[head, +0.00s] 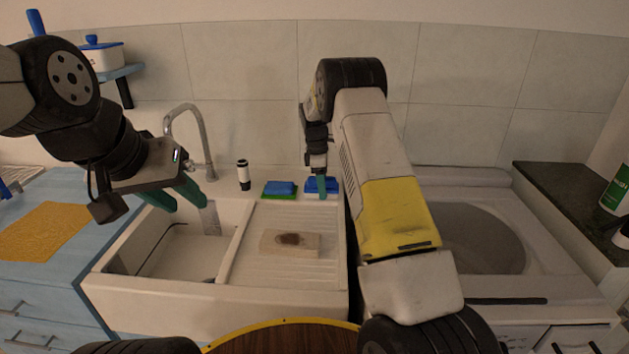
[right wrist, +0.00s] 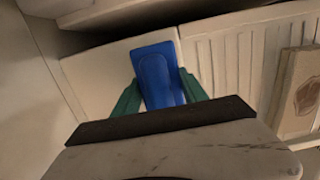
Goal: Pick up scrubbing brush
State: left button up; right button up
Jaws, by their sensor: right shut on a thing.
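The scrubbing brush (head: 331,182) is a blue block at the back of the sink's ridged drainer, partly hidden by my right gripper. In the right wrist view the blue brush (right wrist: 157,76) lies between the green fingers. My right gripper (head: 322,188) points down and is shut on the brush; its fingers (right wrist: 160,95) touch both sides. I cannot tell whether the brush is off the surface. My left gripper (head: 175,197) hangs over the left basin, fingers apart and empty.
A blue and green sponge (head: 280,189) lies just left of the brush. A dark-topped bottle (head: 243,175) stands near the faucet (head: 203,140). A stained board (head: 290,243) lies on the drainer (head: 275,268). A yellow cloth (head: 42,232) covers part of the left counter.

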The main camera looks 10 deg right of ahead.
jog(key=r, duration=0.3)
jog(key=shift+s+a+r, duration=0.1)
jog(key=shift+s+r, duration=0.15)
jog(key=s+a, duration=0.2)
jog(key=s, duration=0.2)
jog(key=s+a+r, duration=0.1)
jog(key=s+a, duration=0.1)
jog(key=s, duration=0.3)
jog(key=s+a, duration=0.2)
jog(key=s, duration=0.3)
jog(key=shift+s+r, duration=0.15)
